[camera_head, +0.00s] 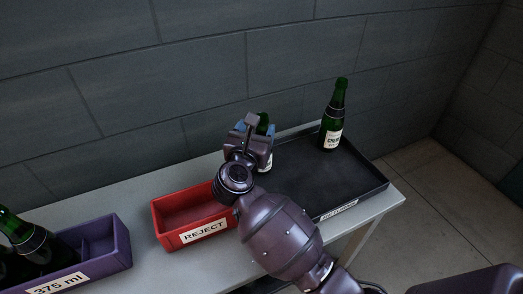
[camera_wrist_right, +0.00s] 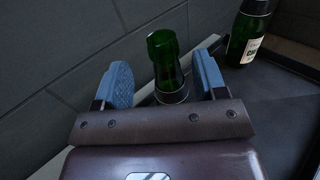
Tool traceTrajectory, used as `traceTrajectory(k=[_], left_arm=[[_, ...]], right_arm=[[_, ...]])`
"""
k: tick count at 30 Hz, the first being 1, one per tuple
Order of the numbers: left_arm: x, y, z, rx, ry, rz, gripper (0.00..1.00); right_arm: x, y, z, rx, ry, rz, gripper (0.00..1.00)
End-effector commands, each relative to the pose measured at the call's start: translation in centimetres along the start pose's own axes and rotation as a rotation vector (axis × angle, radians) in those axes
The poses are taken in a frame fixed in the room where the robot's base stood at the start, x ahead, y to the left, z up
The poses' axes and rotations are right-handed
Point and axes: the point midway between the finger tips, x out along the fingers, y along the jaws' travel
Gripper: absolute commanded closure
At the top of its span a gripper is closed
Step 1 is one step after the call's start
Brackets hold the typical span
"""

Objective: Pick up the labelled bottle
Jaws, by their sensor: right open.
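A green bottle (camera_wrist_right: 162,52) stands between the blue fingertips of my right gripper (camera_wrist_right: 163,82) in the wrist view. Its mouth and neck are bare green glass, and the jaws are open with gaps on both sides. In the head view my right gripper (camera_head: 256,128) hides most of this bottle; its top (camera_head: 263,121) and a bit of white label (camera_head: 265,168) show. A second green bottle with a dark neck and white label (camera_head: 332,125) stands upright at the back of the black tray (camera_head: 300,193); it also shows in the wrist view (camera_wrist_right: 247,35). My left gripper is out of view.
A red box marked REJECT (camera_head: 187,208) sits left of the tray and looks empty where visible. A purple box marked 375 ml (camera_head: 112,245) holds dark bottles (camera_head: 30,238) at far left. The grey table (camera_head: 160,185) backs onto a block wall.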

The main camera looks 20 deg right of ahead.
Motion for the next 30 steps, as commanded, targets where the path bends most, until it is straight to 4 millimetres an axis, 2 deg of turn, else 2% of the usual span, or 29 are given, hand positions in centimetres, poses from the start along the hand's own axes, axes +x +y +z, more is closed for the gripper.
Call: traceTrajectory(k=[8,19,28,29,30], left_arm=[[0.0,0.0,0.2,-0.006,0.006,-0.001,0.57],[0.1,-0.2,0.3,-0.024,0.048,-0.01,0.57],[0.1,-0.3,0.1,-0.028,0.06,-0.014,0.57],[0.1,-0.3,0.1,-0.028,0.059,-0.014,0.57],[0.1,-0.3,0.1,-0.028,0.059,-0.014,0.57]], right_arm=[[1.7,-0.2,-0.1,-0.003,-0.001,0.0,0.35],[5.7,-0.4,-0.2,-0.005,0.0,0.0,0.35],[6.1,-0.4,0.1,-0.002,0.0,0.0,0.35],[6.1,-0.4,0.1,-0.002,0.0,0.0,0.36],[6.1,-0.4,0.1,-0.002,0.0,0.0,0.43]])
